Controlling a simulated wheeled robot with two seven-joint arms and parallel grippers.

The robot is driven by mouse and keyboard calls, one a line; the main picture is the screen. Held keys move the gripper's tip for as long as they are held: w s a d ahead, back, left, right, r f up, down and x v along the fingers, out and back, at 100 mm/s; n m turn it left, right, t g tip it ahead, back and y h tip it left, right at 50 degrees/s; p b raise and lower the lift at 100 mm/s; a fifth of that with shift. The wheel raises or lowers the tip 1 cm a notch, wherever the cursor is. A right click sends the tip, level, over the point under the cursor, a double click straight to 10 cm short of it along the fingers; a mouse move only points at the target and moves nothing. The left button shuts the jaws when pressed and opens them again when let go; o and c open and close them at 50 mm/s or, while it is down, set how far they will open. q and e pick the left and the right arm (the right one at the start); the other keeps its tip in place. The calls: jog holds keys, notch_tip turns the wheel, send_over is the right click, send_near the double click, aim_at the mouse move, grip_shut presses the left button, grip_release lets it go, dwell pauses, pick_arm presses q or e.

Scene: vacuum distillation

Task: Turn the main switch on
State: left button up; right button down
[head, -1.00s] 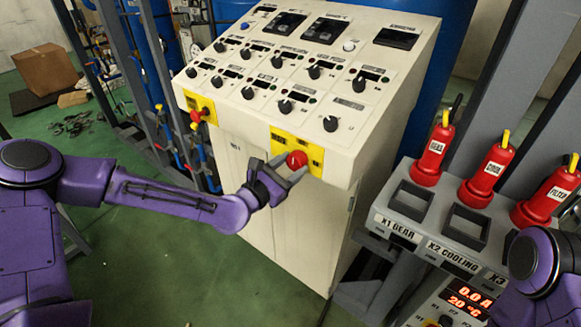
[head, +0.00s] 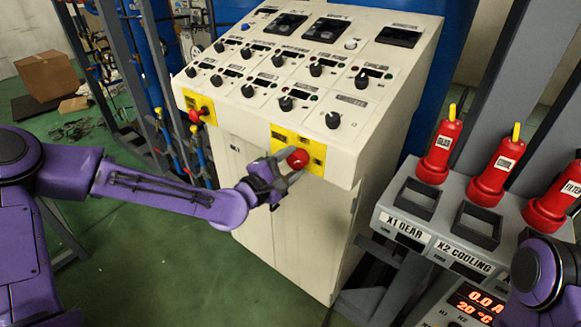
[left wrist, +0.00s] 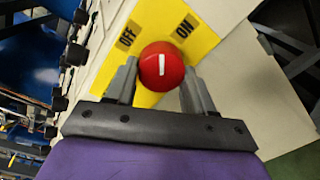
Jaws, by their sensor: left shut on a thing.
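The main switch is a round red knob (head: 297,157) on a yellow plate (head: 316,149) at the front right of the white control cabinet. My left gripper (head: 288,168) is shut on the knob, with one finger on each side. In the left wrist view the knob (left wrist: 162,66) sits between the fingertips (left wrist: 160,85). Its white mark points up in the picture, between the OFF label (left wrist: 127,38) and the ON label (left wrist: 184,28). My right gripper is out of view.
Black knobs cover the panel above, and a second red knob (head: 197,115) on yellow is at the cabinet's left. At right, red plugs (head: 440,150) stand behind the empty sockets of a grey rack (head: 384,218). Green floor is open left of the cabinet.

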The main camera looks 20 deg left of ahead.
pick_arm(q)
jog(key=m+b, duration=0.1)
jog(key=m, duration=0.2)
jog(key=shift+m, duration=0.3)
jog(key=shift+m+b, duration=0.4)
jog(key=shift+m, duration=1.4)
jog(key=shift+s, duration=0.1)
jog(key=o, duration=1)
jog(key=shift+r, duration=0.1)
jog(key=shift+o, duration=0.2)
jog(key=p+v, duration=0.5)
jog(key=v, duration=0.5)
jog(key=shift+s, duration=0.25)
